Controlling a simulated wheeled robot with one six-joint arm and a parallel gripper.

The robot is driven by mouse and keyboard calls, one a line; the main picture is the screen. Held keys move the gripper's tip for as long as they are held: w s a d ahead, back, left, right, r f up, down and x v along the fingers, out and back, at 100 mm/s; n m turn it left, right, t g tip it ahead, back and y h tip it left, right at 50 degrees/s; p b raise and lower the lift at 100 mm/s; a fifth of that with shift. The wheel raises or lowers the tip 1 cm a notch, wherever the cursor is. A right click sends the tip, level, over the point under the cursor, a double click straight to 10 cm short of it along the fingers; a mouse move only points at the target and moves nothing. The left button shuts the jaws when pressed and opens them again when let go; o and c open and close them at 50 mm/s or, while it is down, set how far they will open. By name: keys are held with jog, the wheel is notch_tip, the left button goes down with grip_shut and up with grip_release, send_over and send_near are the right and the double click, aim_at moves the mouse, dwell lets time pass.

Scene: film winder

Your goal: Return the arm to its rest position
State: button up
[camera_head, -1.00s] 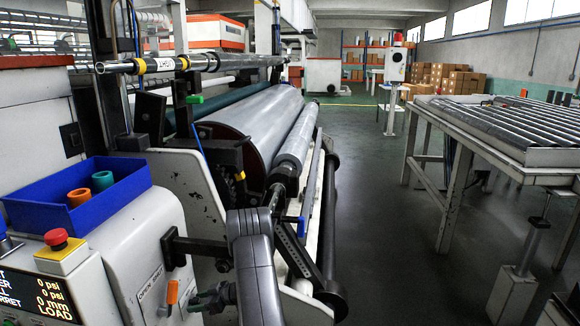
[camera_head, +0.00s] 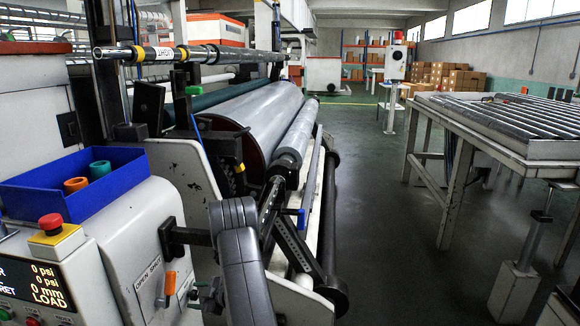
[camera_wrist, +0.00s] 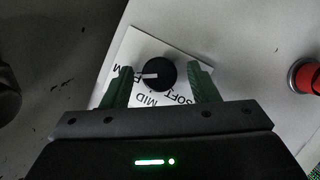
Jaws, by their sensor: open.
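My gripper (camera_wrist: 160,70) is open in the wrist view, its two green fingers apart. A black knob (camera_wrist: 166,77) with a white pointer mark sits between and just beyond the fingertips. I cannot tell whether the fingers touch it. The knob is on a white label (camera_wrist: 124,62) reading "SOFT", "MID" and a partly hidden third word. In the head view my grey arm (camera_head: 241,265) stands at the bottom centre, in front of the machine. It hides most of my gripper there.
A red button (camera_wrist: 305,76) lies right of the gripper. In the head view are an orange lever (camera_head: 169,284), a blue bin (camera_head: 75,190) with orange and teal cores, a red stop button (camera_head: 50,222), and the film roll (camera_head: 245,115). A roller table (camera_head: 500,135) stands right; the floor between is clear.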

jog(key=shift+s+n+t, duration=0.1)
jog(key=shift+n+t, duration=0.4)
jog(key=shift+n, duration=0.2)
